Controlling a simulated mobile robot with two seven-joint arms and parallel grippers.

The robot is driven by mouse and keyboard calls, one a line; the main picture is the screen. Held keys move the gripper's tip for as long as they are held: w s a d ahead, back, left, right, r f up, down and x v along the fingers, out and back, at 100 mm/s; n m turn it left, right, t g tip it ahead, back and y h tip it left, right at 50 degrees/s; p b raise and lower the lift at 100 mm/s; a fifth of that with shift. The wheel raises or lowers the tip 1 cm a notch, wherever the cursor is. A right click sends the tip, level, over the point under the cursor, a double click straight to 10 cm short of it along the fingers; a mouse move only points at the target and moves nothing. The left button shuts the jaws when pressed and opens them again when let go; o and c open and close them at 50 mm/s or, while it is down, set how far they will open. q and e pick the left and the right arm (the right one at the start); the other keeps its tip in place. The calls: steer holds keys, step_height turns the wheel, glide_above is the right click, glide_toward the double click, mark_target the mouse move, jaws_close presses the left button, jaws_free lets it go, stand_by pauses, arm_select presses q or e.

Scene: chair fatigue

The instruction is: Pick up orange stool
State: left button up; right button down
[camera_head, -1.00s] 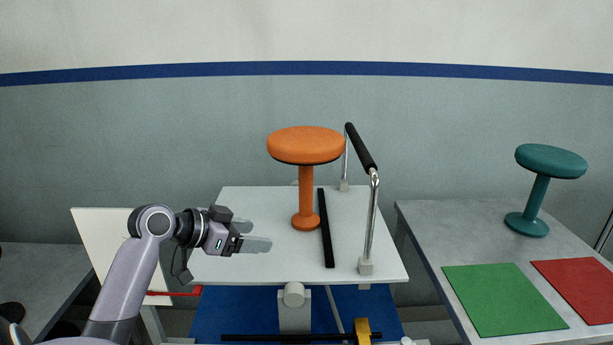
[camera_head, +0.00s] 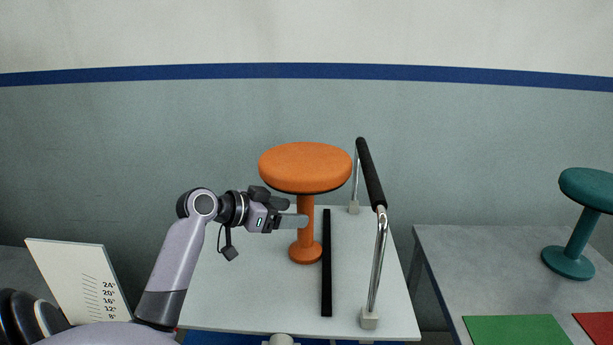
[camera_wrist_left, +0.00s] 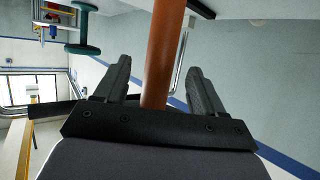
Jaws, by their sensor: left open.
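The orange stool (camera_head: 306,167) stands upright on a white platform, with a round padded seat, a thin post and a small round base. My left gripper (camera_head: 295,214) is open at the post, below the seat. In the left wrist view, the orange post (camera_wrist_left: 163,55) runs between the two spread fingers of the gripper (camera_wrist_left: 155,90). I cannot tell whether either finger touches it. My right gripper is not in view.
A black strip (camera_head: 327,262) lies on the white platform (camera_head: 240,290) just right of the stool. A chrome bar with a black grip (camera_head: 371,175) stands beyond it.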

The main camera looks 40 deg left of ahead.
mark_target(312, 211)
arm_select(q)
steer(key=shift+p+x, duration=0.55)
steer(key=shift+x, duration=3)
jaws_close()
steer(key=shift+a+r, duration=0.1)
steer(key=shift+r, duration=0.15)
